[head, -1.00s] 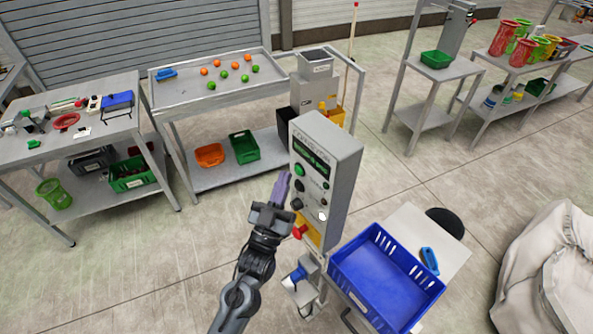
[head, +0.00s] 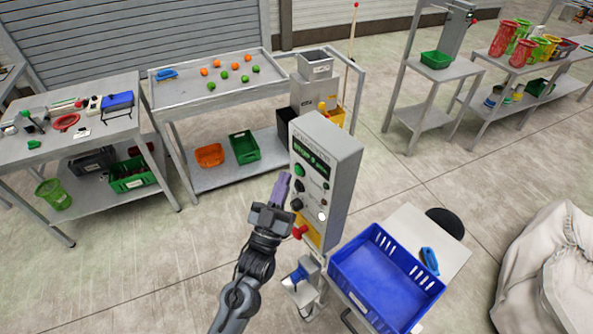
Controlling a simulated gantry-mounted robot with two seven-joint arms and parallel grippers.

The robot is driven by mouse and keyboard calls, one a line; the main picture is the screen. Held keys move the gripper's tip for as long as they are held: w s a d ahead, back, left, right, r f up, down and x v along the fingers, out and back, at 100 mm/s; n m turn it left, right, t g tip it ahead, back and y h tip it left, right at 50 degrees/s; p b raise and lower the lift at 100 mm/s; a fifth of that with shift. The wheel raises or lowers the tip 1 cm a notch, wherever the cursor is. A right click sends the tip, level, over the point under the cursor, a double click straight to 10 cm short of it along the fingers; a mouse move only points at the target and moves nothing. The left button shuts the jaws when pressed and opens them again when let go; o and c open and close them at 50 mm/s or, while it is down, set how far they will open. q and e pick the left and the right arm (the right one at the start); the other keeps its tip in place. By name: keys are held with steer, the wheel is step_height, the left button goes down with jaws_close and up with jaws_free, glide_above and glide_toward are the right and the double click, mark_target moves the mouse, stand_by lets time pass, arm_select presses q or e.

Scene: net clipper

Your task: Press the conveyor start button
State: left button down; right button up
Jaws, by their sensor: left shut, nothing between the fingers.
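The grey conveyor control box (head: 337,180) stands upright in the middle of the head view, with a lit green display (head: 311,163) near its top. A green button (head: 300,170) sits below the display, with dark knobs under it, one of them a black knob (head: 296,204). A red mushroom button (head: 299,232) is on a yellow part at the bottom. My left gripper (head: 281,187) is shut and empty. Its purple fingers point up at the left side of the panel, a little below and left of the green button. I cannot tell whether they touch the panel. My right gripper is not in view.
A blue crate (head: 352,281) stands on a small table right of the box, beside a blue tool (head: 429,261). Behind are a tray table (head: 185,97) with orange and green balls and a tool bench (head: 60,148). A white sack (head: 550,270) is at right. Floor at left is clear.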

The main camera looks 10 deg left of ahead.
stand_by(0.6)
arm_select(q)
steer(key=shift+w+d, duration=0.1)
steer(key=shift+w, duration=0.05)
steer(key=shift+w+d, duration=0.15)
steer(key=shift+w, duration=0.05)
stand_by(0.5)
steer(key=shift+w+d+h+b, duration=0.3)
stand_by(0.6)
steer(key=shift+s+a, duration=0.1)
steer(key=shift+a, duration=0.05)
steer(key=shift+s+a+p, duration=0.45)
steer(key=shift+s, duration=0.1)
steer(key=shift+s, duration=0.1)
stand_by(0.3)
